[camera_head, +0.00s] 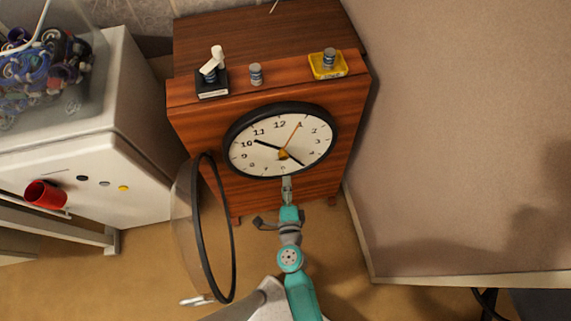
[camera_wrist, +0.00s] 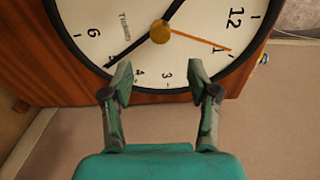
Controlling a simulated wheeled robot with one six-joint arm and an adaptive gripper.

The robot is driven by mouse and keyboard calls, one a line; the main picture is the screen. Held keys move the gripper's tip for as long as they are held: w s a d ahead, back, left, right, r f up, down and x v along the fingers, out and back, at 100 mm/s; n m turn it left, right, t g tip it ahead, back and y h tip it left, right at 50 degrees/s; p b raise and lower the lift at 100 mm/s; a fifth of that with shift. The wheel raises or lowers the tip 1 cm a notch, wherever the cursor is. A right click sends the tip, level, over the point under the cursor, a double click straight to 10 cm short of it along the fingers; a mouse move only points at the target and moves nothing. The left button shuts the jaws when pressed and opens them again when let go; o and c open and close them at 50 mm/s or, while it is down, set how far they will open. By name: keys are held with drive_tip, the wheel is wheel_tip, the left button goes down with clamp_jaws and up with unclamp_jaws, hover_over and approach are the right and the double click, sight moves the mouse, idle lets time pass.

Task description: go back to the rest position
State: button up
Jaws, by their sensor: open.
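My gripper (camera_wrist: 160,82) is open and empty in the wrist view, its two fingers apart in front of the lower rim area of a clock face (camera_wrist: 110,35). In the head view my gripper (camera_head: 287,184) is at the clock's bottom edge, below the white dial (camera_head: 262,151). I cannot tell whether it touches the clock. The clock has a black rim, black hands, an orange hand and a brass centre. It sits in the front of a wooden cabinet (camera_head: 185,125). The round glass door (camera_head: 208,235) with a black frame is swung open to the left.
On the cabinet are a black block (camera_head: 212,90) with a white-topped piece, a small grey cylinder (camera_head: 256,75) and a yellow tray (camera_head: 316,68) holding another cylinder. A white cabinet (camera_head: 140,110) with a clear bin (camera_head: 92,65) and red cup (camera_head: 45,195) stands left. Floor shows in front.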

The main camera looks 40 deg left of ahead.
drive_tip(key=shift+s+d+r, duration=0.1)
drive_tip(key=shift+s+d, duration=0.1)
drive_tip(key=shift+s, duration=0.05)
idle(0.4)
drive_tip(key=s+d+r+n+t+h, duration=0.1)
drive_tip(key=s+d+r, duration=0.1)
drive_tip(key=d, duration=0.6)
drive_tip(key=s+d+r+n+t+h, duration=0.1)
drive_tip(key=s+d+r+n+h, duration=0.15)
drive_tip(key=d, duration=0.65)
drive_tip(key=s+d+r+n+t+h, duration=0.1)
drive_tip(key=s+d, duration=0.2)
drive_tip(key=d, duration=0.5)
drive_tip(key=s+d+r+n+h, duration=0.3)
drive_tip(key=s+d+r, duration=0.3)
drive_tip(key=r, duration=0.3)
drive_tip(key=s+d+r+n+h, duration=0.3)
drive_tip(key=s+d+r, duration=0.3)
drive_tip(key=s+r, duration=0.2)
drive_tip(key=shift+r, duration=0.35)
